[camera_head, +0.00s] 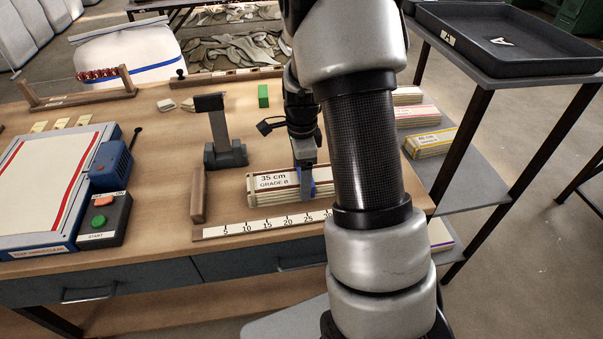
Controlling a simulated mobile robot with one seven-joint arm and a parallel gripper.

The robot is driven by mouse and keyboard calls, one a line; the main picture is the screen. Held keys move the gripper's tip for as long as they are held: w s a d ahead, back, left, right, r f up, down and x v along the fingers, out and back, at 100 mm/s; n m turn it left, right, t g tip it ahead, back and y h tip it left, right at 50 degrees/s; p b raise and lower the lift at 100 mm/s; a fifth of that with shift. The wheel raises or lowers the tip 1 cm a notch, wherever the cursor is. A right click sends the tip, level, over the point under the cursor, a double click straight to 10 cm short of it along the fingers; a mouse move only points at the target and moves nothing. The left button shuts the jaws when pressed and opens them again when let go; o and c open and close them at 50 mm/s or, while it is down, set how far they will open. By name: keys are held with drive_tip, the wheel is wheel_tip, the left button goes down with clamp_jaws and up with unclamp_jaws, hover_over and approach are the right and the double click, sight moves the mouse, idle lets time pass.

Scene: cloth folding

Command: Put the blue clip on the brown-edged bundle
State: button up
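A bundle of pale folded cloth (272,197) lies on the workbench behind the ruler strip. Its front label reads "35 cm GRADE B" and has a dark, brownish border. My gripper (308,187) points down at the bundle's right part, with a grey finger in front of its front face. A small blue piece (323,176), which looks like the blue clip, shows right beside the finger at the bundle. My arm hides the bundle's right end and part of the gripper. I cannot tell whether the fingers grip the clip.
A ruler strip (265,222) runs along the bench front, with a wooden stop block (198,195) at its left. A dark post stand (226,153), green block (263,96) and button box (103,220) stand nearby. More labelled bundles (430,142) lie on the right shelf below a black tray (520,40).

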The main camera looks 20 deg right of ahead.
drive_tip(key=o, duration=0.8)
drive_tip(key=shift+c, duration=0.2)
wheel_tip(320, 180, up, 17)
drive_tip(key=p, duration=0.3)
drive_tip(key=s+a+r+n+t, duration=0.3)
drive_tip(key=s+a+r+n, duration=0.25)
drive_tip(key=s+n, duration=0.45)
drive_tip(key=s+a+r+n+t, duration=0.35)
drive_tip(key=s+r+n, duration=0.25)
drive_tip(key=s+n, duration=0.4)
wheel_tip(320, 180, up, 12)
drive_tip(key=p, duration=1.2)
drive_tip(key=shift+f+g, duration=0.25)
drive_tip(key=shift+g, duration=0.2)
drive_tip(key=shift+a, duration=0.1)
